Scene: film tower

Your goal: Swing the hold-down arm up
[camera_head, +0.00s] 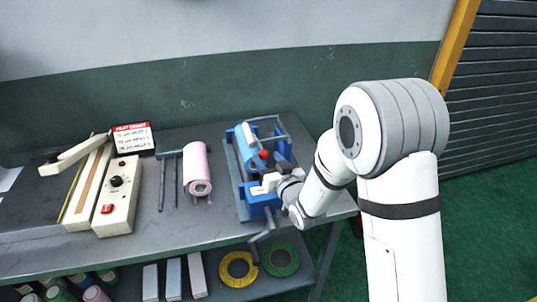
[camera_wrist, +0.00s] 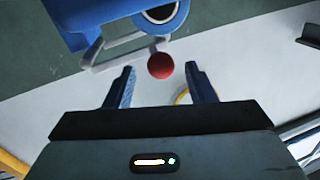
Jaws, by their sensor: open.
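The film tower is a blue frame (camera_head: 262,205) at the right end of the bench, with a light-blue roll in it. Its hold-down arm seems to be the bar ending in a red ball knob (camera_head: 264,154). In the wrist view the red knob (camera_wrist: 161,65) lies just past the gap between my fingertips. A metal bar (camera_wrist: 125,50) and a blue part (camera_wrist: 85,20) show beyond it. My gripper (camera_wrist: 158,85) is open and empty, its two fingers on either side of the knob's line. In the head view my wrist hides part of the frame.
A pink roll (camera_head: 197,170) lies on rods left of the tower. A sealer (camera_head: 118,195) and a red-and-white sign card (camera_head: 133,138) stand further left. The lower shelf holds yellow tape (camera_head: 238,270), green tape (camera_head: 281,260) and several boxes. A wall stands behind the bench.

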